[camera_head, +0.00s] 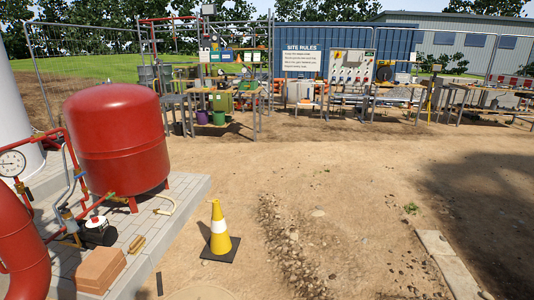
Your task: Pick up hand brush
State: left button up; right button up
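A small yellow-brown object (137,244), which looks like the hand brush, lies on the grey paved plinth (184,205) at the left. It is too small to make out bristles or handle for certain. It lies in front of the red tank (120,140), to the right of a black and white fitting (98,231) and just beyond a stack of tan bricks (101,270). Neither of my grippers shows in the head view.
A thin beige curved item (166,204) lies on the plinth near the tank. A yellow and white cone (220,233) stands on the dirt right of the plinth. Red pipes (22,245) fill the left edge. Workbenches (222,100) line the back. Open dirt (340,200) lies centre and right.

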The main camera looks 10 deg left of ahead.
aim_at(136, 246)
jog(key=i, duration=1.8)
jog(key=u, duration=2.05)
